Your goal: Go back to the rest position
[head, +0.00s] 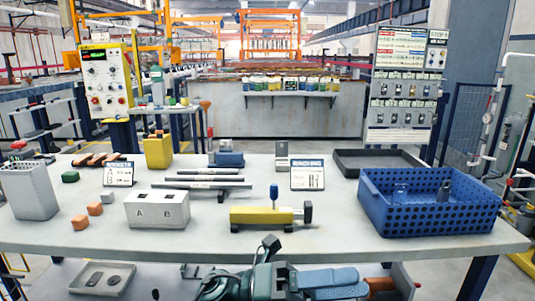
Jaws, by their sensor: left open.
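My left gripper (275,257), dark with a grey-green body, shows at the bottom centre, in front of the worktable's near edge. Its jaws are open and I see nothing held between them. It is apart from the yellow fixture (250,215) with the blue knob, which stands beyond it on the worktable (330,238). My right gripper does not show.
A white block marked A and B (157,212), a grey bin (32,192) and orange blocks (80,223) stand left. A blue perforated crate (425,218) stands right, before a black tray (378,160). Two blue items (330,278) lie low beside my gripper.

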